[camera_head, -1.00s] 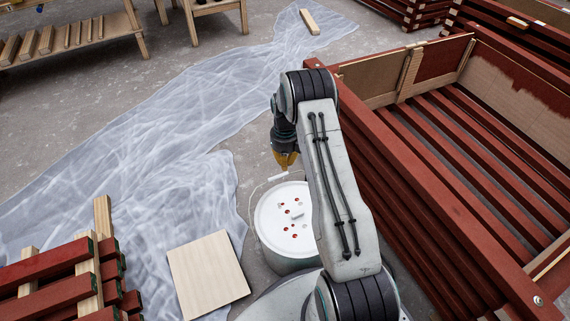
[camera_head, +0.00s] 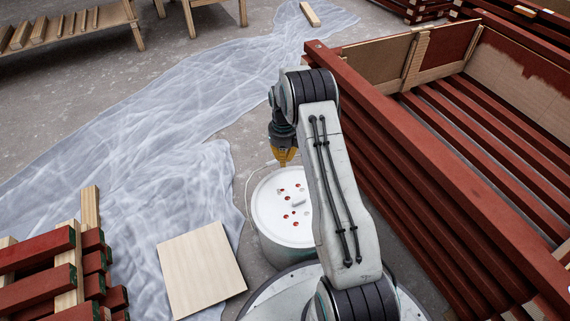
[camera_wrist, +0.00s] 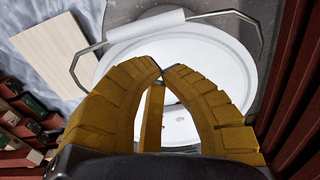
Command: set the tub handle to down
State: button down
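The white tub (camera_head: 270,215) stands on the floor beside my arm, its lid dotted with red spots. Its thin wire handle (camera_head: 248,190) arcs past the left and far side of the lid, partly hidden by my gripper. In the wrist view, the handle's white grip (camera_wrist: 145,25) lies beyond my fingertips, near the lid's far edge. I cannot tell the handle's exact tilt. My yellow gripper (camera_head: 286,160) is above the tub's far side. In the wrist view, its fingertips (camera_wrist: 162,72) meet over the lid (camera_wrist: 195,50), with nothing seen between them and apart from the grip.
A large red slatted crate (camera_head: 400,150) stands close on the right. A pale board (camera_head: 200,270) lies on the left, partly on crumpled plastic sheeting (camera_head: 140,150). Red battens (camera_head: 40,255) are stacked at lower left. Bare floor shows behind the tub.

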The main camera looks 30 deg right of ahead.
jog(key=shift+w+f+b, duration=0.55)
jog(key=shift+w+f, duration=0.2)
jog(key=shift+f, duration=0.1)
jog(key=shift+d, duration=0.1)
